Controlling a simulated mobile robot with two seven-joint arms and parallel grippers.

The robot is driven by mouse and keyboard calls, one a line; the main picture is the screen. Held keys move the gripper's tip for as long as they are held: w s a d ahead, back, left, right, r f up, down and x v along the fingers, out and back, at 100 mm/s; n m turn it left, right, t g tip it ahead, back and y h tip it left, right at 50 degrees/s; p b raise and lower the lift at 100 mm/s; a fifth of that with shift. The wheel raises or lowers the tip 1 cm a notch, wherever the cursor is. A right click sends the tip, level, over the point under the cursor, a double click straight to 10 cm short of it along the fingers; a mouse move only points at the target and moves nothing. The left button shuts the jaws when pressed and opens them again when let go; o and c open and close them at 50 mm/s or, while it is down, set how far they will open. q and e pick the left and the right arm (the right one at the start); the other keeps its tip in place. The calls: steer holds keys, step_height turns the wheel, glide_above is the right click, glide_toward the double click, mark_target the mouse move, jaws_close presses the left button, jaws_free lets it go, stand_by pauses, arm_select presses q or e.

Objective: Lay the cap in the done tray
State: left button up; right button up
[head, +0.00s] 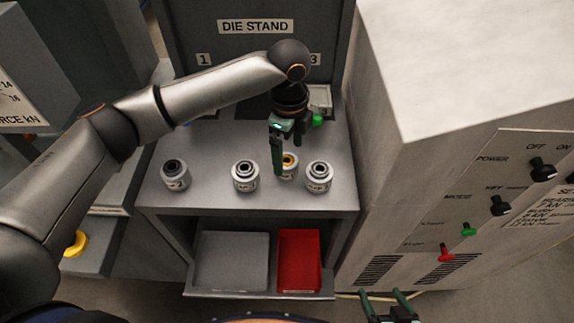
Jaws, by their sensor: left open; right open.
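My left gripper (279,168) reaches over the die stand from above and points down. No part is clearly marked as the cap. On the lower shelf are a grey tray (203,284) and a red tray (282,288). Both look empty, and no label shows which one is the done tray. My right gripper (382,293) is open and empty at the bottom edge, right of the shelf.
Grey-white cylinders with dark tops stand on the grey bench (215,200): left (175,176), middle (245,177) and right (319,178). A green knob (318,120) is behind. A large control cabinet (440,80) closes off the right side. A yellow part (75,243) is at lower left.

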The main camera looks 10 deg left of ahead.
mark_target(287, 160)
arm_select(q)
steer(key=f, duration=0.4)
steer(key=shift+a+f, duration=0.1)
steer(key=shift+a, duration=0.1)
steer(key=shift+c, duration=0.4)
jaws_close()
